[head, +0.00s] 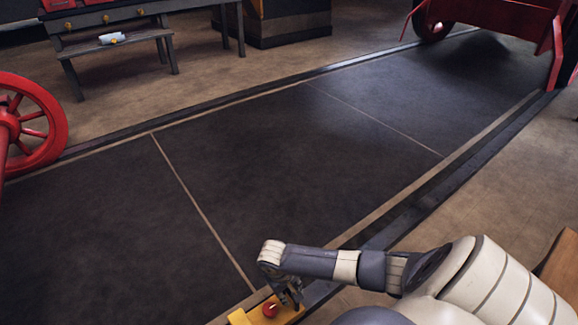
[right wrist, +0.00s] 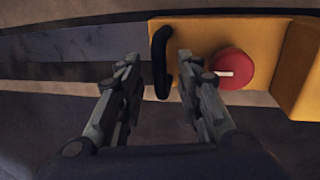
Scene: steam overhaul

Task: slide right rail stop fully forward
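The right rail stop is a yellow block with a red round knob, low in the head view (head: 240,317), beside the dark rail. In the right wrist view its yellow body (right wrist: 205,32) carries a black upright handle (right wrist: 160,62) and the red knob (right wrist: 233,69) with a white mark. My right gripper (head: 290,300) is over the stop in the head view. In the right wrist view the right gripper (right wrist: 158,70) is open, its two fingers on either side of the black handle with gaps visible. Whether it touches the handle I cannot tell. My left gripper is not in view.
The rail (head: 440,185) runs diagonally along the dark floor panels towards a red wheeled vehicle (head: 490,12) at the upper right. A red spoked wheel (head: 10,122) stands at the left edge. A grey bench (head: 115,42) is at the upper left. The floor panels are clear.

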